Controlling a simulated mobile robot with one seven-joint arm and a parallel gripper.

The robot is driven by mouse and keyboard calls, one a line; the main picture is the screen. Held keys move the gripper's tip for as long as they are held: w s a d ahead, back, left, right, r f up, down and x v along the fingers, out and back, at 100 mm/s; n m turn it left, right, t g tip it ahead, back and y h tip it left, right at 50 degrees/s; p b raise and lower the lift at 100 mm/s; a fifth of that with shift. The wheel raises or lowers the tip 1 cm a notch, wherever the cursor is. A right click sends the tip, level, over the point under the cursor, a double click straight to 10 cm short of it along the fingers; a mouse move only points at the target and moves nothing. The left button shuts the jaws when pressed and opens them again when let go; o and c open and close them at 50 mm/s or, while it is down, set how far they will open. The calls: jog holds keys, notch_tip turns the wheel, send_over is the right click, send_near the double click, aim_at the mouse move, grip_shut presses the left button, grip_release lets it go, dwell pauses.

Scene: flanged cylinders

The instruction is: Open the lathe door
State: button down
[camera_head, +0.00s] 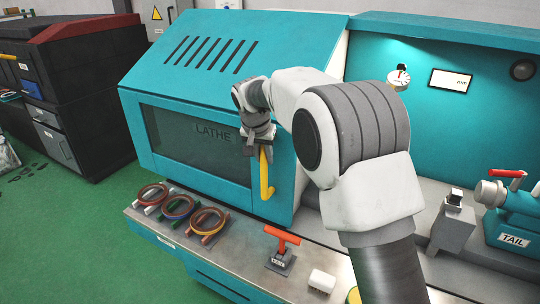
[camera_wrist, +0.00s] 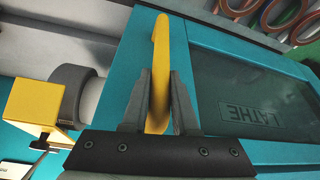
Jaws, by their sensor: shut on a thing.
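The lathe door (camera_head: 170,105) is a teal sloped cover with vent slots and a dark window (camera_head: 190,145) marked LATHE. A yellow handle (camera_head: 267,178) stands on its front face, right of the window. My gripper (camera_head: 261,152) is at the handle's upper part, and my arm hides some of the door's right edge. In the wrist view my gripper (camera_wrist: 160,95) has its two grey fingers on either side of the yellow handle (camera_wrist: 160,60), shut on it. The window (camera_wrist: 262,95) shows to the right there. The door covers the left part of the lathe.
The tailstock (camera_head: 512,215) stands at the far right. The green floor (camera_head: 75,220) at left is mostly clear.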

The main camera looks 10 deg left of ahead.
jog(key=shift+w+a, duration=0.1)
jog(key=shift+a, duration=0.15)
jog(key=c, duration=0.7)
grip_release()
jog(key=v, duration=1.7)
jog(key=shift+r, duration=0.2)
